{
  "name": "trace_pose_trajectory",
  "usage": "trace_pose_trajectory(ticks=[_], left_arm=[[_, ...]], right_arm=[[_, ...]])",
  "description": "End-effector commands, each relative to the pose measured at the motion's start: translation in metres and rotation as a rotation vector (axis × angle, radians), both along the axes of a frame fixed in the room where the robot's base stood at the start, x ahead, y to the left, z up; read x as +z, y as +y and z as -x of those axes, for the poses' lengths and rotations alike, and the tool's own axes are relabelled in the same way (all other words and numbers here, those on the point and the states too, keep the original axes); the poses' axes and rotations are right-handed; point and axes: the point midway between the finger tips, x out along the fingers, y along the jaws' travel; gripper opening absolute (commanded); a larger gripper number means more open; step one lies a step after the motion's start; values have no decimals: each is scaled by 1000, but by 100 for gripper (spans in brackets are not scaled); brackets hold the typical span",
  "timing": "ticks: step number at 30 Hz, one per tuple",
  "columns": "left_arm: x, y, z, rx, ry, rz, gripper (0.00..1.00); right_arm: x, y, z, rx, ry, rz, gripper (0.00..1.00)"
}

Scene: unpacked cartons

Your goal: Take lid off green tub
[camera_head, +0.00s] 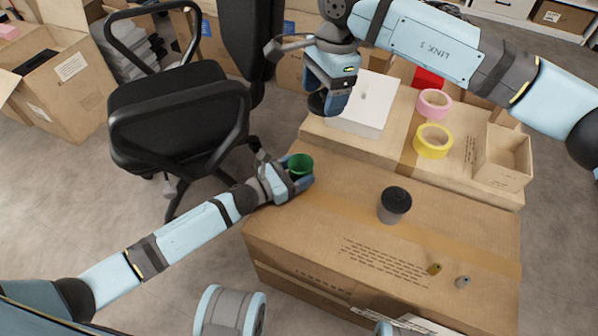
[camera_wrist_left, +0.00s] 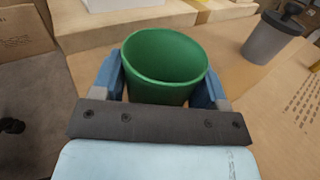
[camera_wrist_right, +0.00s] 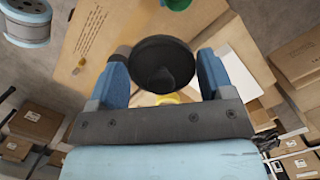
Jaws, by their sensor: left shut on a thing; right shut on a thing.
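The green tub (camera_head: 300,165) stands on the front carton near its left edge, its top open and its inside empty in the left wrist view (camera_wrist_left: 165,62). My left gripper (camera_head: 290,180) is shut around the tub's sides. My right gripper (camera_head: 328,98) is shut on a round dark lid (camera_wrist_right: 163,64). It holds the lid up in the air, behind and above the tub and clear of it, in front of the white box.
A grey tub with a black lid (camera_head: 394,205) stands on the front carton (camera_head: 330,235). Two small bits lie near its right end. Pink tape (camera_head: 434,103), yellow tape (camera_head: 433,141), a white box (camera_head: 368,105) and an open small box (camera_head: 503,157) sit on the rear carton. An office chair (camera_head: 180,125) stands left.

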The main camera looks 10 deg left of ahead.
Motion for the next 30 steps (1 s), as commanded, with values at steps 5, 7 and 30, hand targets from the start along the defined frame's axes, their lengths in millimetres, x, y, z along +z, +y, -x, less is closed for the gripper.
trace_pose_trajectory(ticks=[5, 7, 30], left_arm=[[-1, 0, 0, 0, -1, 1, 19], [-4, 0, 0, 0, 0, 1, 19], [2, 35, 36, 0, 5, -1, 93]], right_arm=[[-1, 0, 0, 0, 0, 0, 46], [-4, 0, 0, 0, 0, 0, 46], [17, 0, 0, 0, 0, 0, 46]])
